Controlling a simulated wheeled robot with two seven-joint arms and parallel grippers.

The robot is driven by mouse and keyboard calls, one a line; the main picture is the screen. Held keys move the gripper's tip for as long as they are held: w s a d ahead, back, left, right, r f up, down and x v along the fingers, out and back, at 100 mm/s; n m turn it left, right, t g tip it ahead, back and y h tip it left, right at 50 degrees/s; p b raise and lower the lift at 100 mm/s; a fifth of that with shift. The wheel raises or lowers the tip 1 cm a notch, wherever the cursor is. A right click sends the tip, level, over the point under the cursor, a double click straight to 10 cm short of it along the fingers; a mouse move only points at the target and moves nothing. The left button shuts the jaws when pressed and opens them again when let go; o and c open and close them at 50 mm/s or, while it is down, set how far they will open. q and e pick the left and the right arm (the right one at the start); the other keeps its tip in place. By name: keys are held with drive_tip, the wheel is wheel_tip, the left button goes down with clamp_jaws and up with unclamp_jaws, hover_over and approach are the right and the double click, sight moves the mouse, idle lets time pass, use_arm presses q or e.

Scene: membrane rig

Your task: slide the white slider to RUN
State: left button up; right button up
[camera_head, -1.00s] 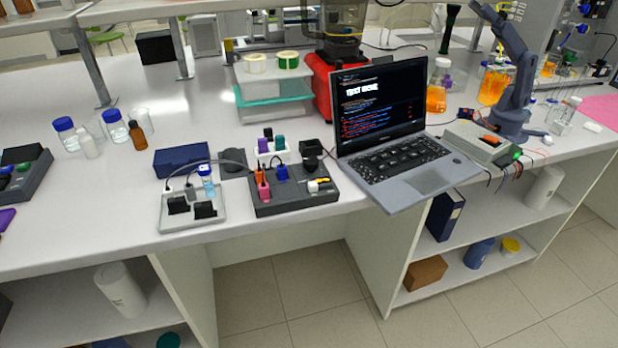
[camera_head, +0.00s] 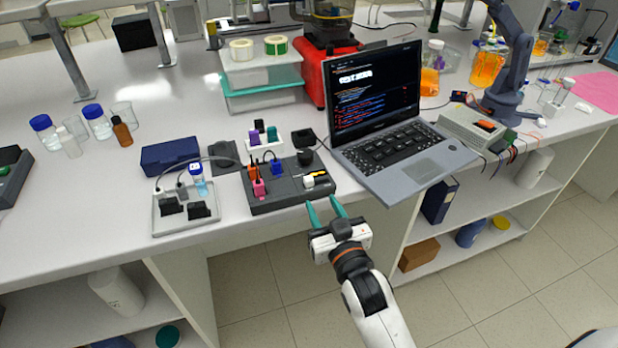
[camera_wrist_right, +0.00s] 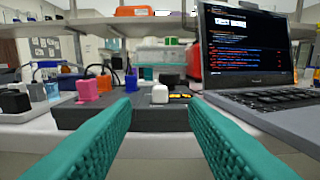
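The white slider (camera_head: 309,182) is a small white block on the right part of the dark grey control box (camera_head: 290,199), next to a yellow marking. In the right wrist view the white slider (camera_wrist_right: 159,94) stands upright on the box, between and beyond my fingers. The lettering beside it is too small to read. My right gripper (camera_head: 326,208) has green fingers, spread open and empty, at the bench's front edge just in front of the box. Its fingers also show wide apart in the right wrist view (camera_wrist_right: 160,125). My left gripper is not in view.
A white tray (camera_head: 158,225) sits left. The laptop (camera_head: 385,150) stands close on the right, overhanging the edge.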

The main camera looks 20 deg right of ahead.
sight(311, 182)
drive_tip(key=w, duration=0.9)
drive_tip(key=shift+a+p, duration=0.2)
drive_tip(key=shift+p, duration=0.2)
clamp_jaws()
drive_tip(key=shift+d, duration=0.15)
